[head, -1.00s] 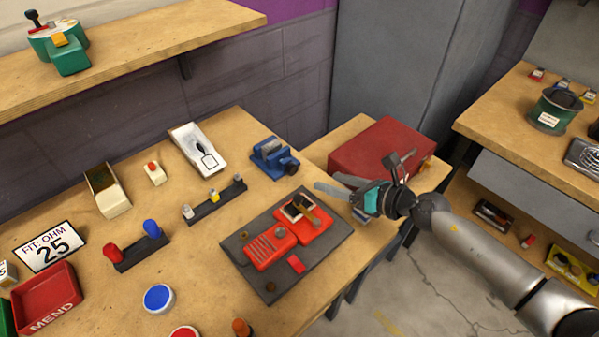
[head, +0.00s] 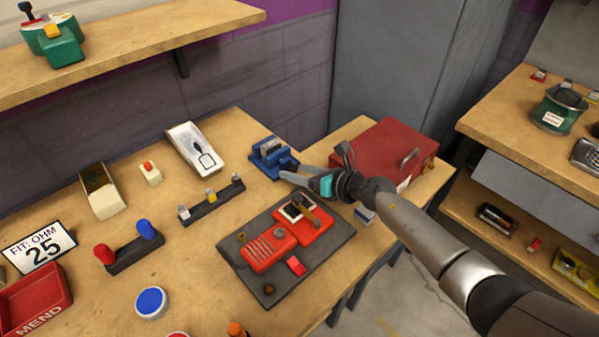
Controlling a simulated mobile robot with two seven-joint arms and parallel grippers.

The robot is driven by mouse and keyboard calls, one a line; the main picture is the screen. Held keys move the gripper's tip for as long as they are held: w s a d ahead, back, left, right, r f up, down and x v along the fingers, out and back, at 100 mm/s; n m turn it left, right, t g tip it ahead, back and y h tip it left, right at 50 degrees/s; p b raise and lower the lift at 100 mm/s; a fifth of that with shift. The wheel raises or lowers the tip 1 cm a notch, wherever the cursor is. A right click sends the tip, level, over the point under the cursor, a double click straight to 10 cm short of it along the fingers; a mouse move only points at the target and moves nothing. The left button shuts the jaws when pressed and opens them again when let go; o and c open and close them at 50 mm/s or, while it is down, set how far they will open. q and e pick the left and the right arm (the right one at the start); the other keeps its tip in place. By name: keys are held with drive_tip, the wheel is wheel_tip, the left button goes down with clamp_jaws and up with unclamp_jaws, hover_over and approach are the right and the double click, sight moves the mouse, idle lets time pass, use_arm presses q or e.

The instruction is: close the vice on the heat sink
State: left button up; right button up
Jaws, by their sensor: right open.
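The blue vice (head: 262,161) stands at the back right of the workbench, near the wall. A small grey piece (head: 269,147) sits at the top of the vice between its jaws; it looks like the heat sink, but its details are too small to tell. My right gripper (head: 287,169) is open, its fingers pointing left at the front right side of the vice, where the vice's screw end is. The fingers overlap that side in the picture, and I cannot tell whether they touch it. My left gripper is not in view.
A dark mat (head: 324,255) with an opened red device (head: 268,249) lies in front of my right gripper. A red toolbox (head: 385,150) stands behind my right wrist.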

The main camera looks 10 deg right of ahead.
drive_tip(key=shift+c, duration=0.3)
clamp_jaws()
